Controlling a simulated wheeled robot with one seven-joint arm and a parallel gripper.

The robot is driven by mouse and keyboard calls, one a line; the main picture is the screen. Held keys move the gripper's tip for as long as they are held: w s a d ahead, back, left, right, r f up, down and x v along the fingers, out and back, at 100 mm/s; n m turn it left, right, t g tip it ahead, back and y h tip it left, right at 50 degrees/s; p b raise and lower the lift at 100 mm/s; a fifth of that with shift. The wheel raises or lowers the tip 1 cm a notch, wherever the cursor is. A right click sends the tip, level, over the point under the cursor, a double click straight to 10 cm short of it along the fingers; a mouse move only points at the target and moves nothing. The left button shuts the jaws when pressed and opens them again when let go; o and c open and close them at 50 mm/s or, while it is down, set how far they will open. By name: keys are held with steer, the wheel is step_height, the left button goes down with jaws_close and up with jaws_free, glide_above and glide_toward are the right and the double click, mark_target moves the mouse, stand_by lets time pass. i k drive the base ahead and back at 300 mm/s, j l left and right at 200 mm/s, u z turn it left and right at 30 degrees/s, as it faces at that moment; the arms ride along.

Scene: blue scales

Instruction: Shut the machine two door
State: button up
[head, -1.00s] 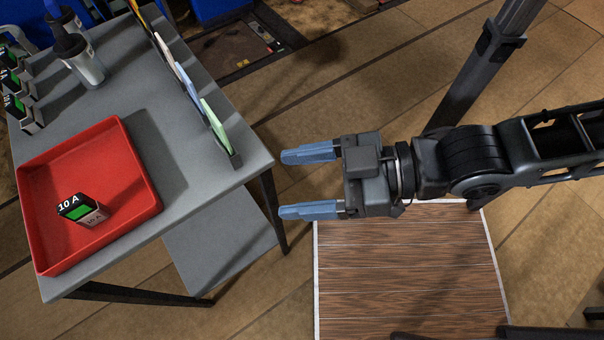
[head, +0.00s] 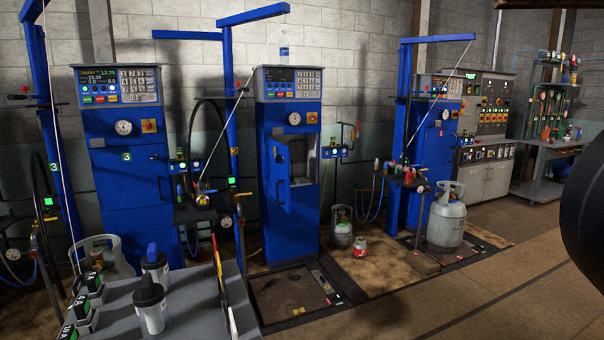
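The middle blue machine (head: 293,222), which I take as machine two, stands against the wall at the centre of the head view. Its number is too small to read surely. Its blue door (head: 281,178) stands open, swung outward on the left side of a recess (head: 303,160) with a pale interior. A gauge and a control panel sit above the recess. My gripper is out of view; only a dark rounded part, likely of my own arm, shows at the right edge.
A blue machine marked 3 (head: 128,165) stands left, another blue machine (head: 435,160) right. The grey table (head: 190,292) with black-topped containers (head: 151,303) is in the left foreground. A floor scale (head: 292,290) lies before the middle machine. Gas cylinders (head: 446,220) stand right; floor is clear at front right.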

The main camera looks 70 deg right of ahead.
mark_target(278, 175)
steer(key=l+z, duration=0.1)
steer(key=z, duration=1.55)
steer(key=i, duration=2.6)
steer(key=j+u, duration=0.05)
steer(key=j, duration=0.05)
